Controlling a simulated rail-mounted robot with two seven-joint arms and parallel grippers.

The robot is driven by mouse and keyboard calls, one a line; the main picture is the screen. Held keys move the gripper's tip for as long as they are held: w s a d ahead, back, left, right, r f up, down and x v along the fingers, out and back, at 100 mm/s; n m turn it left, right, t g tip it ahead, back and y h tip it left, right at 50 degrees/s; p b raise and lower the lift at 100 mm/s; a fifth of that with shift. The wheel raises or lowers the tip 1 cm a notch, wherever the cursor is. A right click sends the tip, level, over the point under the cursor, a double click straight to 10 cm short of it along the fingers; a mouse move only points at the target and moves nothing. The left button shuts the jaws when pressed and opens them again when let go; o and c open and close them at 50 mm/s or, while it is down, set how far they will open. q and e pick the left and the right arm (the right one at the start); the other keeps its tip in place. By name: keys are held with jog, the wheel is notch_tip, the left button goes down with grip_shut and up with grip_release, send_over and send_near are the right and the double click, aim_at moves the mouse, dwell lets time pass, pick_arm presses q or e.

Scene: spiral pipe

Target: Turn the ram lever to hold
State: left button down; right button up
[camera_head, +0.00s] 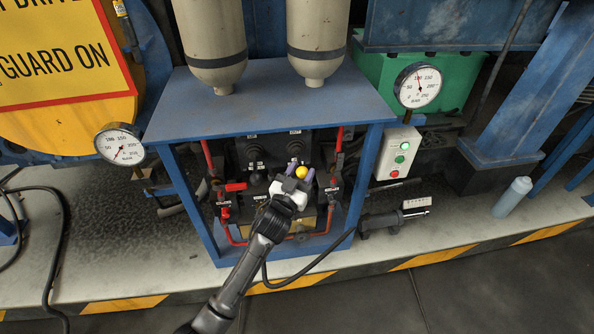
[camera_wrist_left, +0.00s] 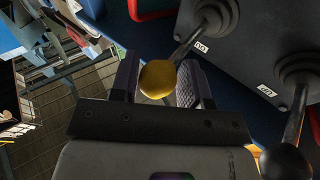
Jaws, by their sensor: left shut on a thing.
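A lever with a yellow ball knob (camera_head: 301,172) sticks out from the black panel inside the blue frame. My left gripper (camera_head: 296,178) reaches in from below and is shut around this knob. In the left wrist view the yellow knob (camera_wrist_left: 158,78) sits between the two finger pads. Its dark shaft runs up and right to a rubber boot (camera_wrist_left: 215,18) on the panel. A small label is beside that boot, too small to read surely. Which lever is the ram lever I cannot read. My right gripper is not in view.
A second lever with a black knob (camera_wrist_left: 285,162) stands close to the gripper's right in the wrist view. Red pipes and a red handle (camera_head: 235,187) flank the panel. The blue tabletop (camera_head: 270,105) with two tanks overhangs it. A button box (camera_head: 397,154) is at right.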

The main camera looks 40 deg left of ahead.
pick_arm(q)
jog(key=shift+d+f, duration=0.1)
jog(key=shift+f, duration=0.3)
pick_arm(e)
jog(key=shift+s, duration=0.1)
pick_arm(q)
jog(key=c, duration=1)
grip_release()
jog(key=shift+o, duration=1.4)
jog(key=shift+w+d+r, duration=0.15)
jog(key=shift+w+d, duration=0.05)
jog(key=shift+a, duration=0.1)
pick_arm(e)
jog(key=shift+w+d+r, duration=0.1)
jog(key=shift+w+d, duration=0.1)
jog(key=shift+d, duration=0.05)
pick_arm(q)
jog(key=shift+s, duration=0.3)
jog(key=p+v, duration=0.4)
jog(key=v, duration=0.9)
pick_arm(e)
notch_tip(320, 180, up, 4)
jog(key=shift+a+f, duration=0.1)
